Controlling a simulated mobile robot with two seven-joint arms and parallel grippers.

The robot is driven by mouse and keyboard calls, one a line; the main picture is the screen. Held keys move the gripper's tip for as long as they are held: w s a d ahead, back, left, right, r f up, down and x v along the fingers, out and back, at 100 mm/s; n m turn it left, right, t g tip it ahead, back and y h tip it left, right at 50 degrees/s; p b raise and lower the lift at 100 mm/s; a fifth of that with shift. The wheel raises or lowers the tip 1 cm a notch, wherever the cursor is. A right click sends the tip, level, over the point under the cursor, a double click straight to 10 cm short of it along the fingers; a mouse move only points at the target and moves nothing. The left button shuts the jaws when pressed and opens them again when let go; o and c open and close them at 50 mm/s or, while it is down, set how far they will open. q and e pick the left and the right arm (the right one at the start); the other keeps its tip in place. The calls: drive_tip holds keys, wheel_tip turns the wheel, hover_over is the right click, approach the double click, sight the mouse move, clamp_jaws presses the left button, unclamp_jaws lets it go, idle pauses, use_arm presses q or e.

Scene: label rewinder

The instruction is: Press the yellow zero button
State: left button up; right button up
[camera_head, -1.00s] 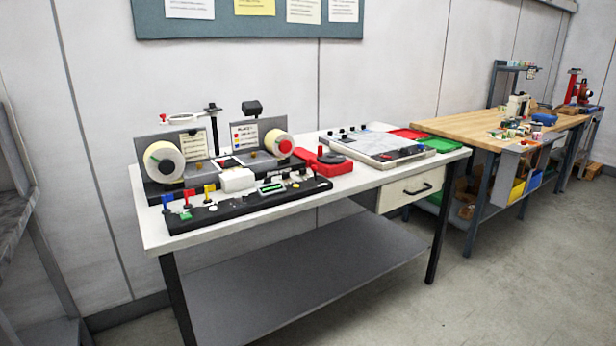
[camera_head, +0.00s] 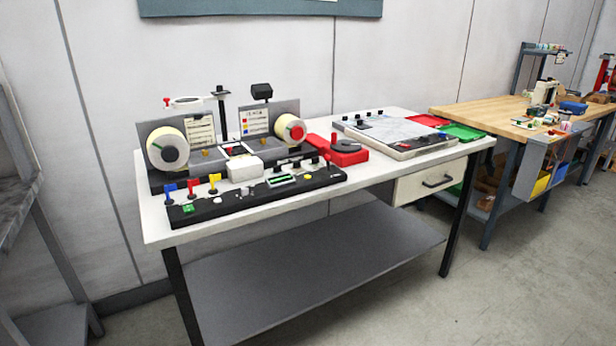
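The label rewinder (camera_head: 238,207) stands on the left part of a white-topped table (camera_head: 390,181). Its black front panel carries a small round yellow button (camera_head: 308,177) right of the green display (camera_head: 282,180). A taller yellow knob (camera_head: 214,181) stands at the panel's left, beside a red knob (camera_head: 193,187) and a blue knob (camera_head: 170,190). A green button (camera_head: 188,209) sits in front of these. No lettering by the yellow button is legible. Neither of my grippers is in view.
Two label rolls (camera_head: 167,148) and (camera_head: 291,131) sit behind the panel. A red device (camera_head: 338,150) stands right of the rewinder. A flat board (camera_head: 390,132) and red and green trays (camera_head: 462,131) lie further right. A wooden bench (camera_head: 500,122) stands beyond. Floor in front is clear.

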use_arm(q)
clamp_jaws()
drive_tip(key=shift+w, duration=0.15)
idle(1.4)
